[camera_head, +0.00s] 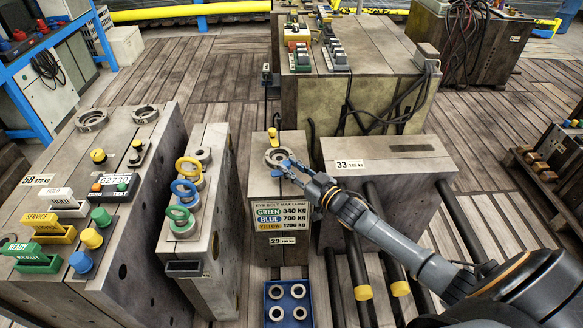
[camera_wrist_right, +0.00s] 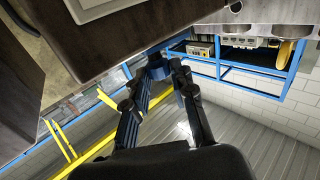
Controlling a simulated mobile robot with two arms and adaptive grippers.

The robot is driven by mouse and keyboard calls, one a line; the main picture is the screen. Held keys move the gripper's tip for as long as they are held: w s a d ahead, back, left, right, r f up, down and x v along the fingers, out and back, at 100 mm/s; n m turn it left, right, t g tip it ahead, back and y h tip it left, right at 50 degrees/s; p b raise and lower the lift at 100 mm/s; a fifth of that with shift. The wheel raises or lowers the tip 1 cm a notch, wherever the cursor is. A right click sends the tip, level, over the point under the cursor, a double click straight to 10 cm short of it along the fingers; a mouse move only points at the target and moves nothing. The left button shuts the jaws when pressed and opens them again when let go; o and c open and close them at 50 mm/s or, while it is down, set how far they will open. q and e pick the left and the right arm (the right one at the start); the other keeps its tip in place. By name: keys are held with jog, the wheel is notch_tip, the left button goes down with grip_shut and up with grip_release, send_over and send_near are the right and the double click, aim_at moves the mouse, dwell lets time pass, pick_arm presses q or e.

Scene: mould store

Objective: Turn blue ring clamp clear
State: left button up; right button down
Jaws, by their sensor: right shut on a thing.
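My right gripper (camera_head: 285,165) reaches in from the right over block 29 (camera_head: 288,200). Its fingers close on a small blue part, which looks like the blue ring clamp, beside a grey round collar (camera_head: 277,156) on the block's top. In the right wrist view the fingertips (camera_wrist_right: 158,68) meet at this part, and the fingers hide most of it. I cannot tell how far the clamp is turned. A yellow-topped knob (camera_head: 272,132) stands behind the collar. My left gripper is not in view.
Green (camera_head: 177,214), blue (camera_head: 183,188) and yellow rings stand on the narrow block to the left. Block 33 (camera_head: 385,158) is close on the right, under my arm. A blue tray (camera_head: 288,290) with several grey rings lies in front. A control block (camera_head: 110,262) stands at far left.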

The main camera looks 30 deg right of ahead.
jog(key=c, duration=1.1)
grip_release()
notch_tip(320, 180, up, 10)
